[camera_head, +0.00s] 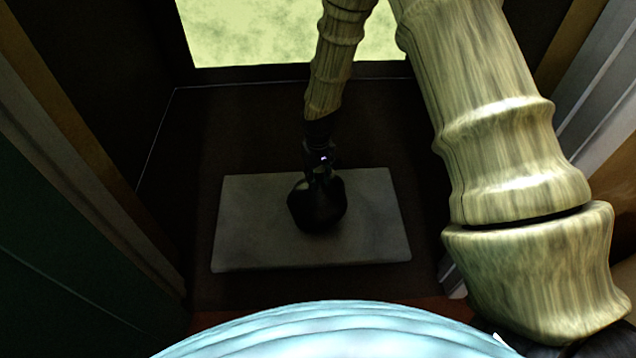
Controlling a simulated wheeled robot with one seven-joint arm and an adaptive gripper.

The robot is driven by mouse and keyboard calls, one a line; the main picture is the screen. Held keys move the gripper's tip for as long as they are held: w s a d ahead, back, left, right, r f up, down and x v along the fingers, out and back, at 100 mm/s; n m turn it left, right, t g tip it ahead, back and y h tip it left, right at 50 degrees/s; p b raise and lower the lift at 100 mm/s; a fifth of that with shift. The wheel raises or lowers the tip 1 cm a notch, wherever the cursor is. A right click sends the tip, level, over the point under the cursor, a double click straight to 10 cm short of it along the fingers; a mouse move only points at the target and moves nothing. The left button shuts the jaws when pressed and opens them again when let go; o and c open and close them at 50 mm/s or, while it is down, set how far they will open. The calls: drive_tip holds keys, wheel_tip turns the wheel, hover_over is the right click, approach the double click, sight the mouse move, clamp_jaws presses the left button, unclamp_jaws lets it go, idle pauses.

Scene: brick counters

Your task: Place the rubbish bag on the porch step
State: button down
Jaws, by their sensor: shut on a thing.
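The rubbish bag (317,208) is a dark, rounded black bag with a narrow gathered top. It shows in the head view over the middle of a pale grey rectangular slab, which looks like the porch step (375,235). My gripper (321,172) points down from above and is shut on the bag's top. The bag hangs or stands upright below it. I cannot tell whether its underside touches the slab, as the view is from above and dark. The bag hides the part of the slab behind it.
Dark floor (190,150) surrounds the slab. A dark green panel (60,255) and brown frame stand at the left, and a pale grey frame (600,95) at the right. A bright opening (250,30) lies beyond. The slab is clear on both sides of the bag.

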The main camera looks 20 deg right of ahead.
drive_tip(key=shift+f+b, duration=0.35)
drive_tip(key=shift+f, duration=0.45)
drive_tip(key=c, duration=1.1)
unclamp_jaws()
drive_tip(key=shift+f, duration=0.1)
